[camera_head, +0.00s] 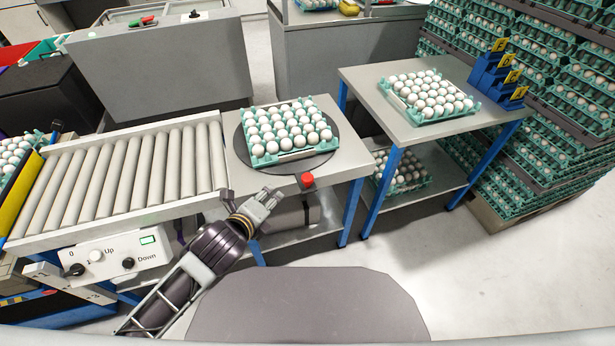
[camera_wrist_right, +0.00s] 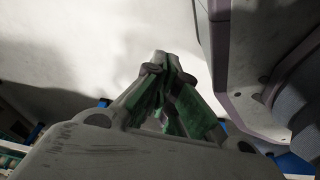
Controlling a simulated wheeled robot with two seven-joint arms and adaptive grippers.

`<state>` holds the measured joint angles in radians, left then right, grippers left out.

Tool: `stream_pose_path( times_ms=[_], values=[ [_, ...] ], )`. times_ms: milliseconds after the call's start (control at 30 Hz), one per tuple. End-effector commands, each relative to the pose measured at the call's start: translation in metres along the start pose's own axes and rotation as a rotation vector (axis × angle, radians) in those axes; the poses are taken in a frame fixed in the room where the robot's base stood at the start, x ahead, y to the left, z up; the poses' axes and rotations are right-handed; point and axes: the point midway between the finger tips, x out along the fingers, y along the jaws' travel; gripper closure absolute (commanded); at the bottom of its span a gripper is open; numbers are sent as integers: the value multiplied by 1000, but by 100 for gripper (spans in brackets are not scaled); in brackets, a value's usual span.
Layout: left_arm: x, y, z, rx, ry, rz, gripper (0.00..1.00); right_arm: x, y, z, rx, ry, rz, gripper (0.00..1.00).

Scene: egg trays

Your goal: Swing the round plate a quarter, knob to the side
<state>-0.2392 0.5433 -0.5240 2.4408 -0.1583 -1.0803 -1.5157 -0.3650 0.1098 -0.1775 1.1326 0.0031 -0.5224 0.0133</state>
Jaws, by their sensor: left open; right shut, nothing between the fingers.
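The dark round plate (camera_head: 322,160) lies on the grey table (camera_head: 350,163) at the end of the roller conveyor. A teal tray (camera_head: 300,153) of white eggs rests on it and covers most of it. A red knob (camera_head: 308,180) is at the plate's near edge, on the side toward me. My left gripper (camera_head: 272,194) is open, left of the knob and a little nearer to me, apart from it. My right gripper (camera_wrist_right: 167,66) is shut and empty in the right wrist view; it is not seen in the head view.
The roller conveyor (camera_head: 130,170) adjoins the table on the left, with a control box (camera_head: 115,253) below. A second table (camera_head: 390,110) to the right holds another egg tray (camera_head: 410,117) and a blue rack (camera_head: 490,80). Stacked egg trays stand at far right. The floor between is clear.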

Motion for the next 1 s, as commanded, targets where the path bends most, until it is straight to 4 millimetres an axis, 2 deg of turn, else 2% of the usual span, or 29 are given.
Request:
stream_pose_path(
  times_ms=[267,600,800,1000],
  values=[
    [0,-24,-8,415,-13,-110,48,0,2,0,-2,0,3,100],
    [-3,-42,-22,911,-58,-230,48,0,14,2,-11,-2,16,100],
    [-4,-47,-28,1098,-84,-274,48,0,12,1,-10,-1,14,100],
    [-5,-48,-30,1146,-91,-285,48,0,6,0,-5,0,7,100]
  ],
)
